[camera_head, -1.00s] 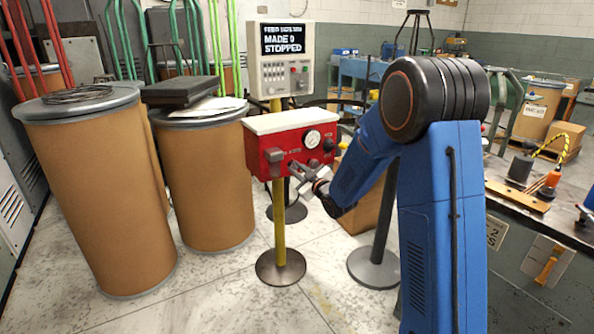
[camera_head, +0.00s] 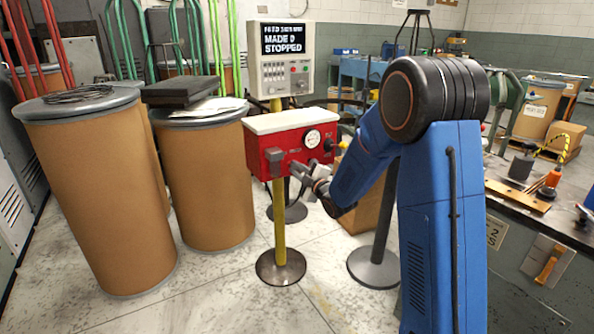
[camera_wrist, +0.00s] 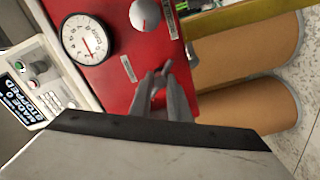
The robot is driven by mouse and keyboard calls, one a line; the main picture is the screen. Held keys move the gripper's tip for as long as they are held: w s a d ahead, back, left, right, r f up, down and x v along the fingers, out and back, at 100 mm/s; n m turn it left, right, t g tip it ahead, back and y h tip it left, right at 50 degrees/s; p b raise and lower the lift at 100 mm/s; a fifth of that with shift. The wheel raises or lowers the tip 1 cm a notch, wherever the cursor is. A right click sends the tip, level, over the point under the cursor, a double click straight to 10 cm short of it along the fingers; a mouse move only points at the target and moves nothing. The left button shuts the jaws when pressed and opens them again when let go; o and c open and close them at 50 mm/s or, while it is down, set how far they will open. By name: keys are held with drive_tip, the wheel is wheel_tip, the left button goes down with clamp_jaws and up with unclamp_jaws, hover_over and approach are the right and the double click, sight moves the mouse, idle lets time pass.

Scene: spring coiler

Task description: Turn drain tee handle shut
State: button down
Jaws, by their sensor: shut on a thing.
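A red panel box (camera_head: 262,140) with a white top stands on a yellow post; its face is close in the wrist view (camera_wrist: 118,85). My gripper (camera_head: 296,169) is at the lower part of the box's front face. In the wrist view, my gripper's two fingers (camera_wrist: 158,78) are close together near the box's lower edge, shut on a small part. The drain tee handle cannot be made out clearly; the fingers hide what they hold. A round pressure gauge (camera_wrist: 86,39) and a pale round knob (camera_wrist: 144,14) sit on the same face.
A control box with a screen reading STOPPED (camera_head: 282,55) stands behind the red box. Large brown drums (camera_head: 205,185) stand to the left. A workbench (camera_head: 520,205) with tools is at the right. The floor in front of the post is clear.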

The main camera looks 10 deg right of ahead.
drive_tip(key=shift+f, duration=0.1)
drive_tip(key=c, duration=1.7)
unclamp_jaws()
drive_tip(key=shift+o, duration=0.2)
drive_tip(key=shift+s, duration=0.15)
drive_tip(key=v, duration=1.7)
drive_tip(key=shift+d, duration=0.1)
